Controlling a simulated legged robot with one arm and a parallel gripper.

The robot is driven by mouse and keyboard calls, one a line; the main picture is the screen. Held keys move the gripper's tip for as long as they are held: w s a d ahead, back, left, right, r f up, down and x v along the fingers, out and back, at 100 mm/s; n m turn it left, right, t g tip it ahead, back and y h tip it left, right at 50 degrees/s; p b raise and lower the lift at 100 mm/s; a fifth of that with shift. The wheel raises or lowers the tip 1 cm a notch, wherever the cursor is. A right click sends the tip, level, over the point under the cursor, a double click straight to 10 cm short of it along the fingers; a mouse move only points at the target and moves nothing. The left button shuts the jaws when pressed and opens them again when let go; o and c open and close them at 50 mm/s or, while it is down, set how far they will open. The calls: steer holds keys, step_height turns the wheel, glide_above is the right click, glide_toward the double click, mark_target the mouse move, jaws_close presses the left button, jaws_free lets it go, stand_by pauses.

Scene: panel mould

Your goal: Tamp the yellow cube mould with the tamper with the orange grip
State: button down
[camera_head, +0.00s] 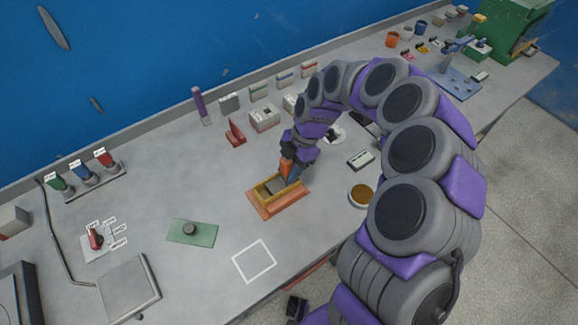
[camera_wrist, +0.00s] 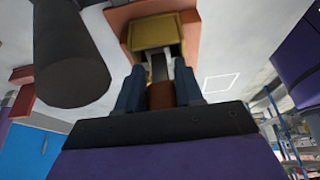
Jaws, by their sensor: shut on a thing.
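The yellow cube mould (camera_head: 264,194) is an open-topped box on an orange base plate (camera_head: 277,211) in the middle of the bench. It also shows in the wrist view (camera_wrist: 140,33), ahead of the fingers. My gripper (camera_head: 289,172) is over the right part of the mould. It is shut on the orange grip of the tamper (camera_head: 286,165). In the wrist view the grip (camera_wrist: 161,96) lies between the two blue fingers. The tamper's grey lower end points into the mould opening. How deep it reaches, and whether it touches the fill, I cannot tell.
A green plate with a dark knob (camera_head: 190,231) and a white square outline (camera_head: 254,261) lie left and front of the mould. A red bracket (camera_head: 235,133) and a grey box (camera_head: 264,119) stand behind it. A round dish (camera_head: 361,195) sits to the right, near my arm.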

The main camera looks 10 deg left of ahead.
mark_target(289, 162)
steer(key=shift+r, duration=0.2)
steer(key=shift+r+p, duration=0.3)
steer(key=shift+r, duration=1.35)
steer(key=shift+f, duration=0.15)
steer(key=shift+f+b, duration=0.8)
steer(key=shift+f, duration=0.85)
steer(key=shift+r, duration=0.1)
steer(key=shift+r+p, duration=0.4)
steer(key=shift+r, duration=1.3)
